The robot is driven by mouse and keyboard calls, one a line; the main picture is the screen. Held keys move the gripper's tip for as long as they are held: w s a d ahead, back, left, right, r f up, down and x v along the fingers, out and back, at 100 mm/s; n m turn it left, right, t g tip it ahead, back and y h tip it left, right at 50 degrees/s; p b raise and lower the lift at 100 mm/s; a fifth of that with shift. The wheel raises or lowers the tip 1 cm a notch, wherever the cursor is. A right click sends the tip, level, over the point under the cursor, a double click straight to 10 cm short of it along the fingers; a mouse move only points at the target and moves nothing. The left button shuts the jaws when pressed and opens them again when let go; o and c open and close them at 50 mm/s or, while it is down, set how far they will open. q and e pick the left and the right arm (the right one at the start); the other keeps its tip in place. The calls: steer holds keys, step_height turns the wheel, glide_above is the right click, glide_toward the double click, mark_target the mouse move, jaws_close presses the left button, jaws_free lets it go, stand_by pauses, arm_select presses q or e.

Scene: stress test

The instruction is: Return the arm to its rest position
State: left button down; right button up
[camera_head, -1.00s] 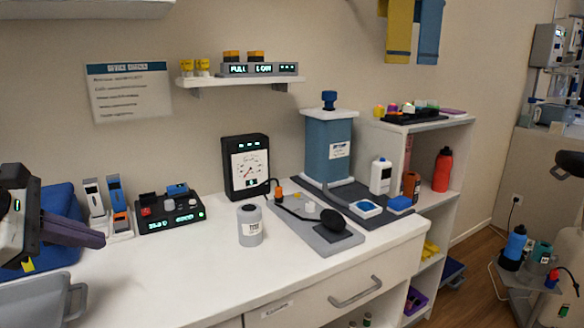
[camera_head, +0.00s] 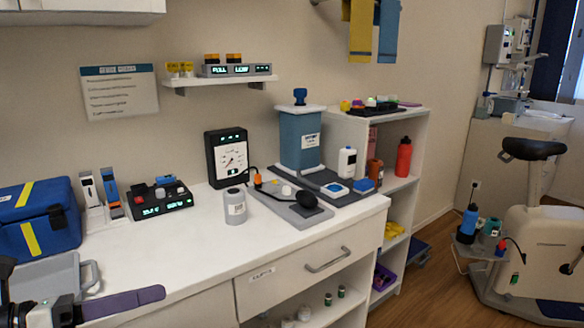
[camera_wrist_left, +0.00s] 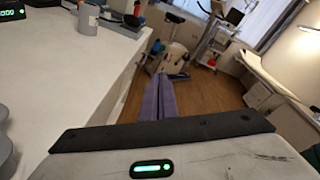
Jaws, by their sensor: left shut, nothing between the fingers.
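My left gripper (camera_head: 138,299) shows at the lower left of the head view, low in front of the counter's front edge. Its purple-grey fingers lie together and point right, with nothing between them. In the left wrist view the shut fingers (camera_wrist_left: 159,98) point out over the wooden floor beside the counter. My right gripper is in neither view.
The white counter (camera_head: 165,262) holds a blue bag (camera_head: 38,222), a grey tray (camera_head: 50,278) near the gripper, a grey cylinder (camera_head: 234,207) and a black gauge box (camera_head: 227,158). An exercise bike (camera_head: 533,232) stands at the right. The wooden floor (camera_head: 425,285) is open.

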arm_select(q)
steer(key=s+f+n+t+y+p, duration=0.1)
steer(key=s+f+n+t+y, duration=0.3)
steer(key=f+n, duration=0.75)
steer(key=w+f+n+t+y+p, duration=0.15)
steer(key=f+n+y, duration=0.45)
steer(key=n, duration=1)
steer(key=s+d+f+n+g, duration=0.3)
steer(key=s+d+f+n, duration=0.2)
steer(key=s+f, duration=0.2)
steer(key=s+d+f+n+g, duration=0.4)
steer(key=s+d+f+n, duration=0.1)
steer(key=s+f, duration=0.3)
steer(key=shift+d+f+h, duration=0.3)
steer(key=shift+d+f, duration=0.15)
steer(key=shift+f, duration=0.4)
